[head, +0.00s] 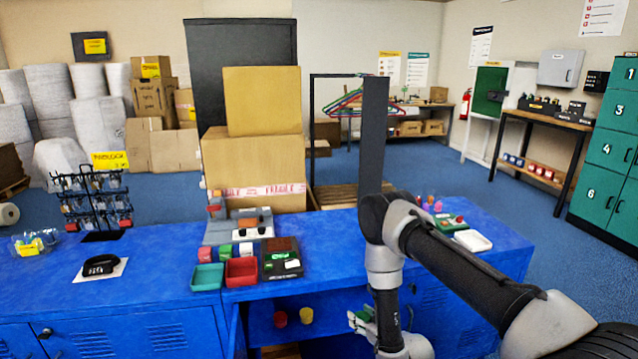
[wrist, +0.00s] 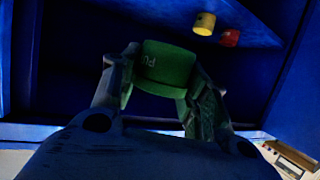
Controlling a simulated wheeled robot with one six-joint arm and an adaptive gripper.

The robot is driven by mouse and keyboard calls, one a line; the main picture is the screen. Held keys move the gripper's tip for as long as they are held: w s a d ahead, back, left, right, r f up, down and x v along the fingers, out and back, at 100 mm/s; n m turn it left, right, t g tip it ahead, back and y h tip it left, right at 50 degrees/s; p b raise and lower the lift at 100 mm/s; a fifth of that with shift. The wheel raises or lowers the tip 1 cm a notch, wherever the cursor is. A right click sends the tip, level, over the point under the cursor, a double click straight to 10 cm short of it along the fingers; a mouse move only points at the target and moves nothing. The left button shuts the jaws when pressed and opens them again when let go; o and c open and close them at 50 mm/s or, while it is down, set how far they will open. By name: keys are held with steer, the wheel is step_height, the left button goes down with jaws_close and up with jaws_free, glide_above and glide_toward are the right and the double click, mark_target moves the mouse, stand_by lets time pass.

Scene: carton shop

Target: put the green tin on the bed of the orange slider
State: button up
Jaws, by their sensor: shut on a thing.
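The green tin (wrist: 168,65) is between the two fingers of my gripper (wrist: 160,82) in the wrist view, and the fingers are shut on it. In the head view my gripper (head: 362,320) is low at the front of the blue bench, by the open cupboard, with a bit of green at its tip. A grey device with a small orange part (head: 248,223) stands on the bench top, left of my arm; it looks like the orange slider, but its bed is too small to make out.
A red tin (head: 280,318) and a yellow tin (head: 306,315) stand on the cupboard shelf.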

steer(key=w+d+r+m+t+h, duration=0.1)
steer(key=d+r+m+h, duration=0.1)
steer(key=d+r, duration=0.5)
steer(key=w+d+r+m+h, duration=0.1)
steer(key=d+r+m+h, duration=0.15)
steer(key=r, duration=0.85)
steer(key=w+d+r+m+t+h, duration=0.1)
steer(key=d+r+h, duration=0.1)
steer(key=d+r, duration=0.55)
steer(key=s+a+r, duration=0.1)
steer(key=s+r, duration=0.3)
steer(key=r, duration=0.1)
steer(key=shift+s+a, duration=0.15)
steer(key=shift+s, duration=0.05)
steer(key=shift+r, duration=0.1)
